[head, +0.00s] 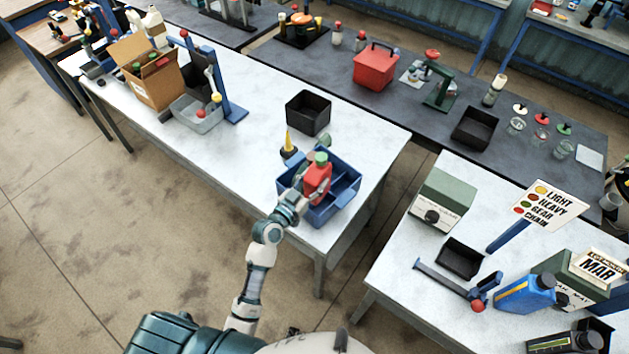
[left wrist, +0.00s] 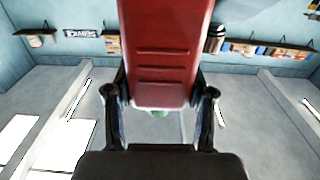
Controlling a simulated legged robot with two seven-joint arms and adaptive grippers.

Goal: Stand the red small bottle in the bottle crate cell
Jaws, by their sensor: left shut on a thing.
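The red small bottle (head: 317,179) with a green cap is over the blue bottle crate (head: 322,219) at the corner of the white table. The crate has dividers between its cells. My left gripper (head: 300,190) is shut on the red bottle. In the left wrist view the red bottle (left wrist: 164,55) fills the space between the two fingers (left wrist: 160,105). The bottle looks roughly upright in the head view. I cannot tell whether its base is above the crate or inside a cell. My right gripper is not in view.
A black bin (head: 308,113) is further back. A cardboard box (head: 148,78) and grey tray (head: 196,113) stand at the far left. The white table between them is clear.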

